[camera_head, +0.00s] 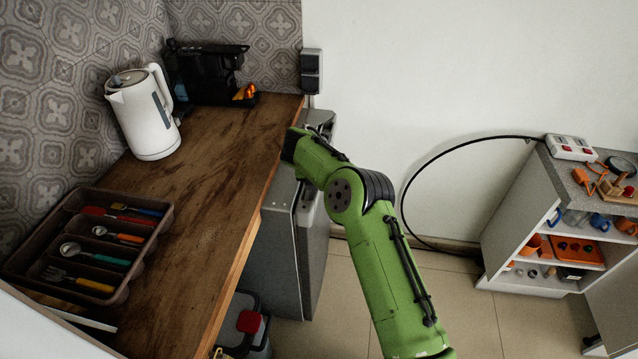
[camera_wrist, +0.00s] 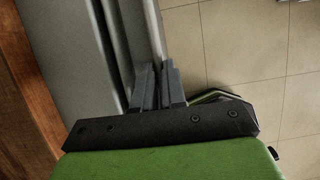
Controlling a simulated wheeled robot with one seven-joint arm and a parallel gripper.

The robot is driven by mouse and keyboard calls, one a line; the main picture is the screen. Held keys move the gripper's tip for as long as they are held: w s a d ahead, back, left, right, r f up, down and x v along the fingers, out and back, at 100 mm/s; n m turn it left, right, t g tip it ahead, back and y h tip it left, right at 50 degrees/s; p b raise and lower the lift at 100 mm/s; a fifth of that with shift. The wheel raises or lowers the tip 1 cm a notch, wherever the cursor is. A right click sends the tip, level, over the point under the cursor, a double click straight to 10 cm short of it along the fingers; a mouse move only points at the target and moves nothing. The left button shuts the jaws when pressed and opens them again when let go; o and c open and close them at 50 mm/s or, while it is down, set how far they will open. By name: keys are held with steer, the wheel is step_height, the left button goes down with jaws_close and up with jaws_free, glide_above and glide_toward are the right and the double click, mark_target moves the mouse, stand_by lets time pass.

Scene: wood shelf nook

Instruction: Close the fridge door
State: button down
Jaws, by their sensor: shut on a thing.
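The grey fridge (camera_head: 283,245) stands under the wooden counter. Its door (camera_head: 314,240) shows on the fridge's right side and looks ajar, though my arm covers part of it. In the wrist view the grey fridge surfaces (camera_wrist: 88,60) run beside the counter edge, with a dark gap and the door's edge (camera_wrist: 152,28) to the right. My gripper (camera_wrist: 158,75) has its two dark fingers close together, shut on the door's edge. In the head view the fingers are hidden behind my wrist, near the counter's right edge.
The wooden counter (camera_head: 205,165) holds a white kettle (camera_head: 145,115), a black machine (camera_head: 207,75) and a cutlery tray (camera_head: 150,240). A bin (camera_head: 245,325) stands below. Tiled floor between is clear.

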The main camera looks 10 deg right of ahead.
steer(key=shift+w+a+r, duration=0.1)
steer(key=shift+a, duration=0.2)
steer(key=c, duration=1.2)
jaws_free()
steer(key=shift+a, duration=0.15)
steer(key=v, duration=1.5)
steer(key=shift+r+p, duration=0.25)
steer(key=shift+p, duration=0.2)
